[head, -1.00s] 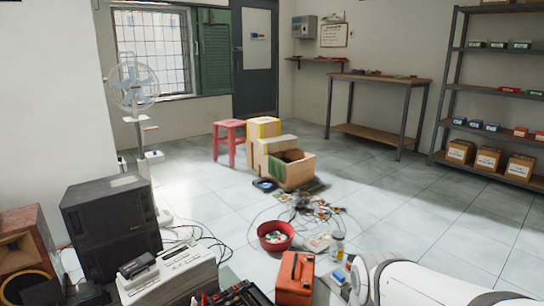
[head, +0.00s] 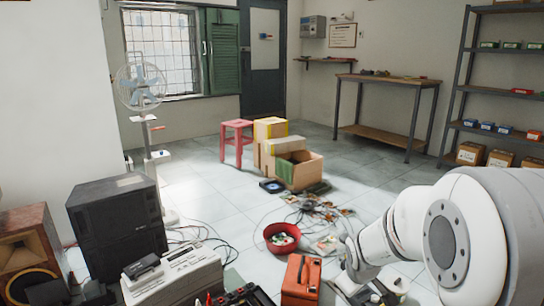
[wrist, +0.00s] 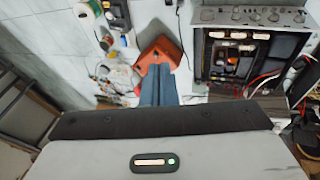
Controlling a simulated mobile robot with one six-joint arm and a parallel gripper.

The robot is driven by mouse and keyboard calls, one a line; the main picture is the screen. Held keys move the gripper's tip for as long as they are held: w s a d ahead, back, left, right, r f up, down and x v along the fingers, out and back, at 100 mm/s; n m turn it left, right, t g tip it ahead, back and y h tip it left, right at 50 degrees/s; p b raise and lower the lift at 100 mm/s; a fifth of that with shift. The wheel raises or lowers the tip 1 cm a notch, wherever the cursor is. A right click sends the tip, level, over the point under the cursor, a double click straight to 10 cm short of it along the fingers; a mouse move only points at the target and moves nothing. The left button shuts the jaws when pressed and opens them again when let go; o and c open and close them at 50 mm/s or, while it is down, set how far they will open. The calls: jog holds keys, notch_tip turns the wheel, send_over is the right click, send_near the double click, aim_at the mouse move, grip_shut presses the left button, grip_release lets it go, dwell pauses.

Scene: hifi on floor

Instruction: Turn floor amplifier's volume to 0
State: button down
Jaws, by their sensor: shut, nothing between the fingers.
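A pale grey unit (head: 175,277) with a small dark device on top stands on the floor at lower left in the head view. In the wrist view, a silver panel with several small knobs (wrist: 255,15) shows at upper right; the knob settings are too small to read. My gripper (wrist: 158,70) is shut and empty, its fingers over the orange-red box (wrist: 160,50), left of the panel and apart from it.
An orange-red box (head: 300,279) and a red bowl (head: 281,238) stand on the floor. Cables and parts clutter the floor; open tiles lie farther back.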

jog(key=w+d+f+n+t+y, duration=0.25)
jog(key=w+f+n, duration=0.45)
jog(key=w+f, duration=0.4)
jog(key=w+d+f+n+t+y, duration=0.1)
jog(key=w+d+f+n+t, duration=0.2)
jog(key=w+f+n, duration=0.55)
jog(key=s+a+f+n+t+y+b, duration=0.1)
jog(key=s+a+f+n+y, duration=0.2)
jog(key=f, duration=0.7)
jog(key=s+a+f+n+t+y, duration=0.1)
jog(key=s+f+n+t+y, duration=0.15)
jog(key=s+f, duration=0.5)
jog(key=s+a+f+n+t+y+b, duration=0.1)
jog(key=s+a+f+n+y, duration=0.15)
jog(key=f, duration=0.95)
jog(key=b+x, duration=0.1)
jog(key=x, duration=0.6)
jog(key=shift+r+n, duration=0.2)
jog(key=shift+n, duration=0.25)
jog(key=shift+s+a+y, duration=0.25)
jog(key=shift+a, duration=0.05)
